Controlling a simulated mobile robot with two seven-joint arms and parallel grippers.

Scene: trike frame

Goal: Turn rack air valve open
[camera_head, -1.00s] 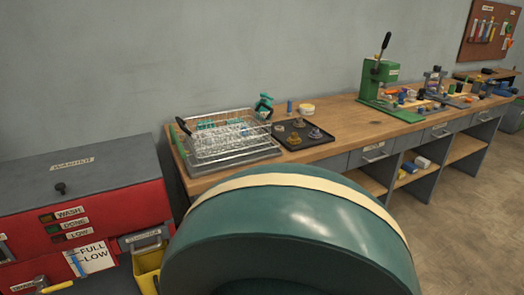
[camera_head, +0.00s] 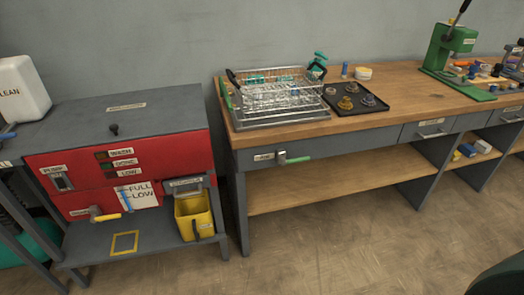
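A valve (camera_head: 283,159) with a green lever is mounted on the front edge of the wooden workbench, below the wire rack. Its lever points sideways to the right. A small label (camera_head: 264,156) sits left of it, too small to read surely. The wire rack (camera_head: 275,100) stands on a tray at the bench's left end and holds clear and teal items. Neither of my grippers is in view, and nothing covers the valve.
A red and grey washer cabinet (camera_head: 120,160) stands left, with a yellow-handled valve (camera_head: 104,215) and a yellow bin (camera_head: 195,215). A black tray (camera_head: 358,104) and green press (camera_head: 446,50) are on the bench (camera_head: 400,100). The floor in front (camera_head: 330,240) is clear.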

